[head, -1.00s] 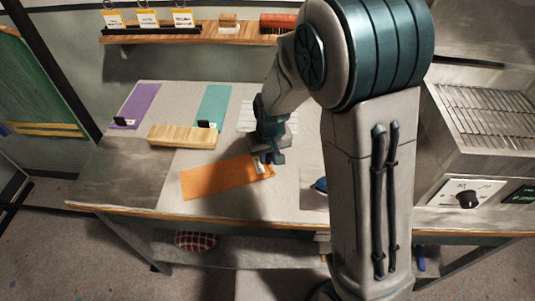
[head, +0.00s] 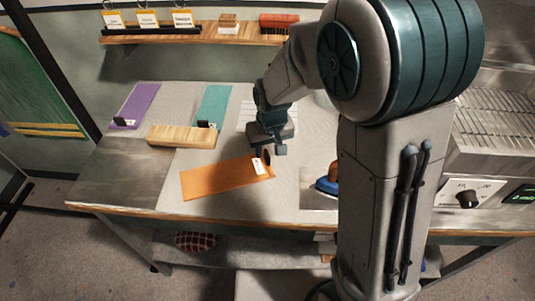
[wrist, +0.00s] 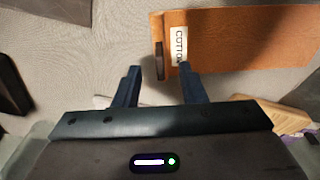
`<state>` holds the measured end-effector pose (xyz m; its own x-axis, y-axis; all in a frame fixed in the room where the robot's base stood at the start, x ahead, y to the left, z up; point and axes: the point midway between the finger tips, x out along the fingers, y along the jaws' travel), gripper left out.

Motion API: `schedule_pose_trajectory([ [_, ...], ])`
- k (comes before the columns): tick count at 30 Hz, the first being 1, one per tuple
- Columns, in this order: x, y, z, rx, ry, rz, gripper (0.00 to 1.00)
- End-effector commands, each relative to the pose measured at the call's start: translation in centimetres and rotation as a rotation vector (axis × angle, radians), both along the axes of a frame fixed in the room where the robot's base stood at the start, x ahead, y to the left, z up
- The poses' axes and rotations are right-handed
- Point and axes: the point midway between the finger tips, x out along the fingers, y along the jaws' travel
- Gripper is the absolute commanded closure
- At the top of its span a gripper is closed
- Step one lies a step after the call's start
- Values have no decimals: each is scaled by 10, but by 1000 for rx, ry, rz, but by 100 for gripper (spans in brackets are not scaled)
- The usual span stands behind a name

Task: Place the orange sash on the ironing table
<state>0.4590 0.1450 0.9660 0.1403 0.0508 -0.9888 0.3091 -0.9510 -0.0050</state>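The orange sash (head: 225,179) lies flat on the pale covered table top (head: 290,190), with a white tag and a dark clip at its right end. In the wrist view the sash (wrist: 240,40) runs to the right, and its tag reads "COTTO", the rest cut off. My gripper (head: 272,150) is above the table just behind and right of the tagged end. In the wrist view my gripper (wrist: 158,72) has its two fingers apart with nothing between them. The tag and dark clip are just beyond the fingertips.
A purple strip (head: 139,101) and a teal strip (head: 213,101) lie behind a wooden block (head: 181,137). A blue iron (head: 327,184) stands on the right, partly hidden by my arm. A shelf (head: 190,37) runs along the wall.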

Motion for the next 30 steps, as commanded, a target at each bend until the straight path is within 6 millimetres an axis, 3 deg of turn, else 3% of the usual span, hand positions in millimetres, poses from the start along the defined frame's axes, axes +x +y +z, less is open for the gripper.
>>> schedule_pose_trajectory([
  [3, -3, -1, 26, 3, -6, 1, 63],
  [9, -8, -3, 60, 2, -5, 0, 63],
  [20, -13, -7, 78, 1, -2, -5, 63],
  [26, -40, -46, 101, 21, -26, -72, 63],
  [30, -79, -86, 118, 31, -57, -148, 63],
])
